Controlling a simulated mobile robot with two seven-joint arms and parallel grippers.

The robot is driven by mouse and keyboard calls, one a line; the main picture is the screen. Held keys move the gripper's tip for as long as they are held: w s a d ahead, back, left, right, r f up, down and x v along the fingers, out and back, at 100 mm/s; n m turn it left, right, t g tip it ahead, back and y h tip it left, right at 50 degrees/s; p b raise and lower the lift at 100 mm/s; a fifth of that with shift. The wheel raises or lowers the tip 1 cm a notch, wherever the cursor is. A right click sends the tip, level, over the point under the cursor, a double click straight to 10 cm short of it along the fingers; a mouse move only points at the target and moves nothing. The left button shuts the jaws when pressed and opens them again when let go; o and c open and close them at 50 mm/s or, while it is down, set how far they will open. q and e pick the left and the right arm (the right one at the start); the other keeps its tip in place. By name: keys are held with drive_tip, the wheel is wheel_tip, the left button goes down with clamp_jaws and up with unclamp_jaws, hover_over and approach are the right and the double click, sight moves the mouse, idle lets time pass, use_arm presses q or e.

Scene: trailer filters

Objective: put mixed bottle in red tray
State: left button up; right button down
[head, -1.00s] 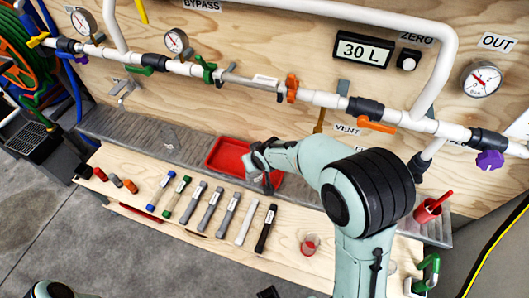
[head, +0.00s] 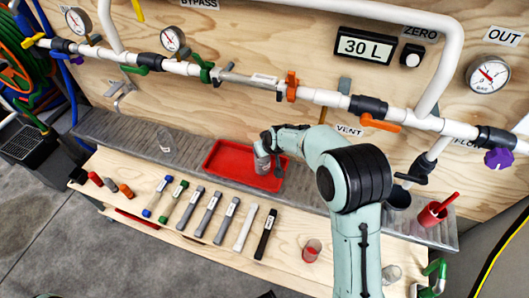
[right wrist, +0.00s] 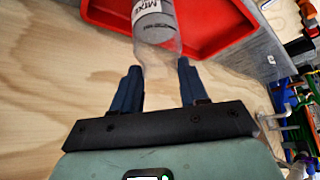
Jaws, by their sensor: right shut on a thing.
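The red tray (head: 222,158) lies on the grey metal ledge behind the wooden bench. The mixed bottle (head: 262,161), clear with grey contents, appears at the right part of the tray in the head view. In the right wrist view, the bottle (right wrist: 154,22) has a white label starting "MIX" and overlaps the red tray (right wrist: 222,28). I cannot tell whether the bottle touches the tray floor. My left gripper is not in view.
Several marker-like tubes (head: 212,215) lie in a row on the wooden bench (head: 150,165). A cup with red contents (head: 312,250) stands at the bench's right part. A red cup (head: 432,213) stands farther right. White pipes (head: 235,78) and gauges run above the ledge.

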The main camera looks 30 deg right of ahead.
drive_tip(key=shift+w+d+f, duration=0.15)
drive_tip(key=shift+d+f, duration=0.05)
drive_tip(key=shift+f, duration=0.8)
drive_tip(key=c, duration=0.6)
unclamp_jaws()
drive_tip(key=shift+f, duration=0.1)
